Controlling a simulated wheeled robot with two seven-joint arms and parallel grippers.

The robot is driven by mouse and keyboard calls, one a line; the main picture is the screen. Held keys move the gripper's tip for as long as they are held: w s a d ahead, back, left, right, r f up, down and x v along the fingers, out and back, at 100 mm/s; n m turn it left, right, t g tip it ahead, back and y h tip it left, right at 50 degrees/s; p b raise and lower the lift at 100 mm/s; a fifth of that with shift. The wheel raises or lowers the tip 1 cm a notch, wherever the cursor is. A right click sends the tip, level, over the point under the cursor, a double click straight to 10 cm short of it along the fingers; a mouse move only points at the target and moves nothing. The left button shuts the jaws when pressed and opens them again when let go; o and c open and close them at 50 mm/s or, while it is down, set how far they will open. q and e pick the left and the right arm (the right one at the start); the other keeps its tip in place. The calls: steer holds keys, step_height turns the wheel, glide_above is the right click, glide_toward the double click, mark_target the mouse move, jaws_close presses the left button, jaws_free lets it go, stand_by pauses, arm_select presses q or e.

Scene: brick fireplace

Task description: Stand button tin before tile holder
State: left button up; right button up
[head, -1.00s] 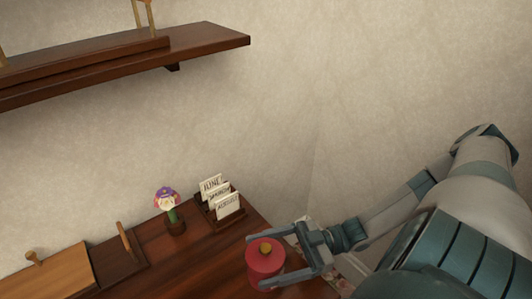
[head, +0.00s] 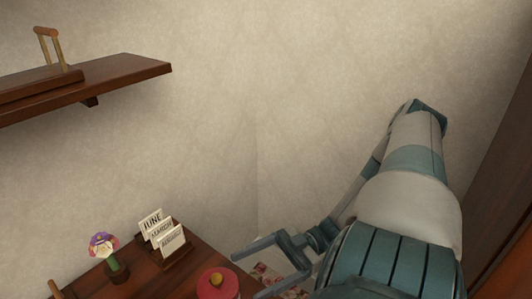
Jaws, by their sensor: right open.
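The red button tin (head: 218,286) with a yellow knob stands on the dark wooden surface at the bottom of the head view, cut by the frame edge. The tile holder (head: 178,258) is up and left of it, a dark wooden rack with white tiles reading June, March and August. The tin is apart from the holder, on its near right side. My right gripper (head: 247,276) is open and empty, its fingertips just right of the tin. My left gripper is out of view.
A flower figure (head: 104,246) in a green-stemmed pot stands left of the holder. A wall shelf (head: 120,76) with a wooden stand juts out at upper left. Patterned items (head: 270,272) show behind the right gripper.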

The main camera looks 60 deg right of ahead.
steer(key=shift+v, duration=1.6)
steer(key=shift+a, duration=0.1)
